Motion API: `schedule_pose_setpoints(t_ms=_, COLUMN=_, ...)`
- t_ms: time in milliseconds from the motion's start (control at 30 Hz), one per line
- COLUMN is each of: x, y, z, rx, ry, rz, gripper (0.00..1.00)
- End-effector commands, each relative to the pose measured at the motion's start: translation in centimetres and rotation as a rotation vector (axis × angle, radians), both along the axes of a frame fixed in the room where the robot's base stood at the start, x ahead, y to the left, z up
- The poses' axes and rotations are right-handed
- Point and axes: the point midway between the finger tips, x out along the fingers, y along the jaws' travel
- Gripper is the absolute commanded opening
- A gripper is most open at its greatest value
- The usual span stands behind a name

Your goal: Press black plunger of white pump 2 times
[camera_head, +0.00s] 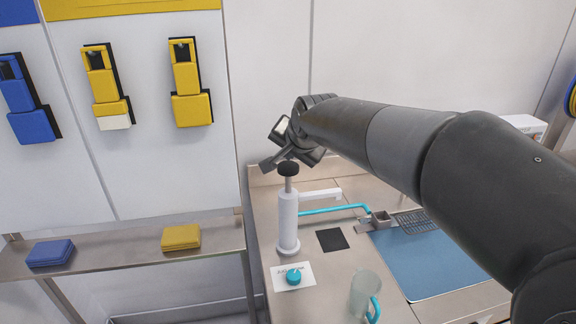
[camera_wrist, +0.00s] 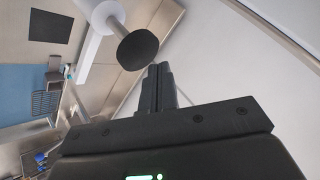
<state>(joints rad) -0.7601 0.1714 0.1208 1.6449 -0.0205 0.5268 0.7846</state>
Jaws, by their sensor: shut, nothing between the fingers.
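The white pump (camera_head: 288,222) stands upright on the metal counter. Its black plunger (camera_head: 288,169) sits on a pale rod and is raised well above the body. In the wrist view the black plunger (camera_wrist: 137,49) is just beyond my fingertips and a little to the left, with the white pump (camera_wrist: 92,12) behind it. My gripper (camera_wrist: 159,69) is shut and empty.
A teal tube (camera_head: 335,210) runs right from the pump. A white card with a teal knob (camera_head: 293,275) lies in front of it, and a clear jug (camera_head: 364,296) stands front right. A black square (camera_head: 332,239) and a blue mat (camera_head: 425,262) lie to the right.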

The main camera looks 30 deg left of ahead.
Motion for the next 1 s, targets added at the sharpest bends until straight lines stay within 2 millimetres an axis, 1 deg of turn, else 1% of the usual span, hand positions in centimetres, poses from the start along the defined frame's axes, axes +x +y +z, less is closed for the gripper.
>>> schedule_pose_setpoints(t_ms=267, x=0.0, y=0.0, z=0.1, rx=0.000, ry=-0.001, rz=-0.001, gripper=0.00)
schedule_pose_setpoints(t_ms=367, x=0.0, y=0.0, z=0.8, rx=0.001, ry=-0.001, rz=0.000, gripper=0.00)
schedule_pose_setpoints(t_ms=733, x=0.1, y=0.0, z=4.4, rx=0.001, ry=-0.002, rz=-0.001, gripper=0.00)
schedule_pose_setpoints(t_ms=833, x=0.0, y=0.0, z=4.9, rx=0.000, ry=-0.001, rz=-0.001, gripper=0.00)
schedule_pose_setpoints(t_ms=1000, x=0.0, y=0.0, z=5.0, rx=0.000, ry=0.000, rz=0.000, gripper=0.00)
